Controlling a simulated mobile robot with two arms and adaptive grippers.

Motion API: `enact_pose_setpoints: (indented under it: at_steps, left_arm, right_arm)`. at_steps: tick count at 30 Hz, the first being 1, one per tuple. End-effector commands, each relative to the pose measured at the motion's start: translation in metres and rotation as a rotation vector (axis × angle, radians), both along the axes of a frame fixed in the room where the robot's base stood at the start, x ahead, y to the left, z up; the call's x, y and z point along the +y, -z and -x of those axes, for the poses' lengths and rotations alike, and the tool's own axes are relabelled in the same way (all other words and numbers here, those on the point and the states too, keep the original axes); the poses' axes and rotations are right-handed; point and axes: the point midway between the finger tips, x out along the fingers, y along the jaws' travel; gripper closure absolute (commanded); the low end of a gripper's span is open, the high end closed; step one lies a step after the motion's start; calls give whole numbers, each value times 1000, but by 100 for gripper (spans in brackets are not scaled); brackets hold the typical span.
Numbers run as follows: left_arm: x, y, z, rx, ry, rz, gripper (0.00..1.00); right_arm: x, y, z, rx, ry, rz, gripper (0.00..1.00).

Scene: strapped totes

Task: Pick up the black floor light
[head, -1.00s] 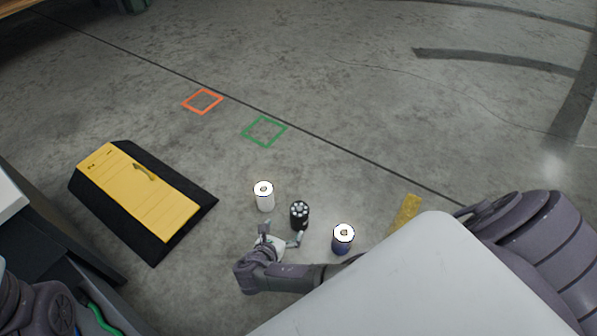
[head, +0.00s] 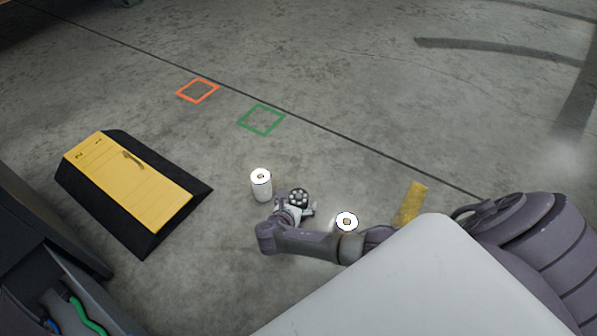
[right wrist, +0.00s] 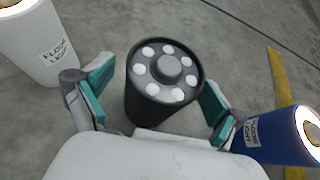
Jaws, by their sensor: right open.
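The black floor light (head: 299,197) is a dark upright cylinder with a ring of pale round lamps on top. It stands on the concrete floor. My right gripper (head: 296,208) is at it; in the right wrist view the gripper (right wrist: 152,98) is open, with one teal-padded finger on each side of the black light (right wrist: 165,78). I cannot tell whether either finger touches it. Its lower part is hidden behind the gripper in the head view. My left gripper is not in view.
A white floor light (head: 261,186) stands close on the left, and a blue one (right wrist: 272,136) on the right, its white top (head: 347,221) showing past my arm. A yellow-black ramp (head: 132,184) lies left. Orange (head: 198,90) and green (head: 262,120) floor squares lie beyond, with clear floor around.

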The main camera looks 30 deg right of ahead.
Motion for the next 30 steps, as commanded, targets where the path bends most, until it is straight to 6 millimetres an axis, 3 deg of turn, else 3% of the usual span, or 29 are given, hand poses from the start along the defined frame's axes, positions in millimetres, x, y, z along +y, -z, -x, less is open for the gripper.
enact_pose_setpoints:
  at_steps: [7,24,30]
  left_arm:
    - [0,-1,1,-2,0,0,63]
    - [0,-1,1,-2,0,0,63]
    - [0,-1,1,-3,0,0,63]
  right_arm:
    - [-1,0,-1,0,0,0,5]
    - [-1,0,-1,0,0,0,99]
    - [-1,-1,-2,-2,0,1,99]
